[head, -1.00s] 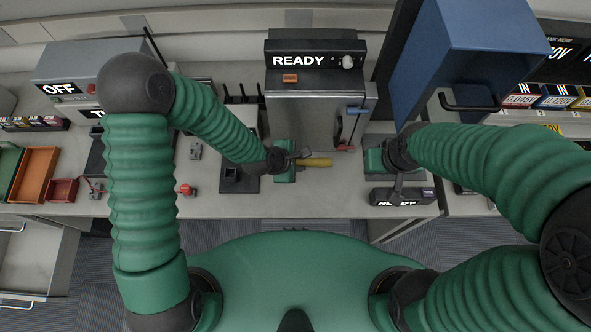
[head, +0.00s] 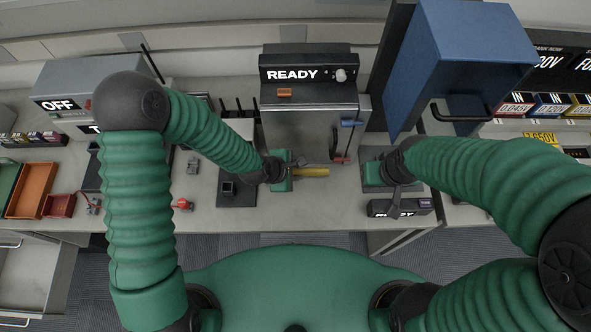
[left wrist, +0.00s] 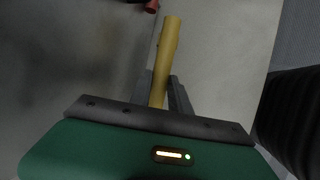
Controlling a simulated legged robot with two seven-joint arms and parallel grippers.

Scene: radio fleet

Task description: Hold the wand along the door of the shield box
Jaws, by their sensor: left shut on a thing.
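The wand is a yellow rod (head: 313,172), which lies level and points right in the head view. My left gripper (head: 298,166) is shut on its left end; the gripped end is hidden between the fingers. In the left wrist view the wand (left wrist: 167,50) sticks out beyond the fingers (left wrist: 163,92). A grey metal box (head: 305,125), which seems to be the shield box, stands just behind the wand. The wand is low before its front face; I cannot tell if they touch. My right gripper (head: 399,190) is to the right, its jaw gap unclear.
A black READY display (head: 307,75) tops the box. Blue and red levers (head: 346,140) are at the box's right front. A blue cabinet (head: 450,60) stands right. A small READY unit (head: 385,208) is by my right gripper. Trays (head: 32,188) lie far left.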

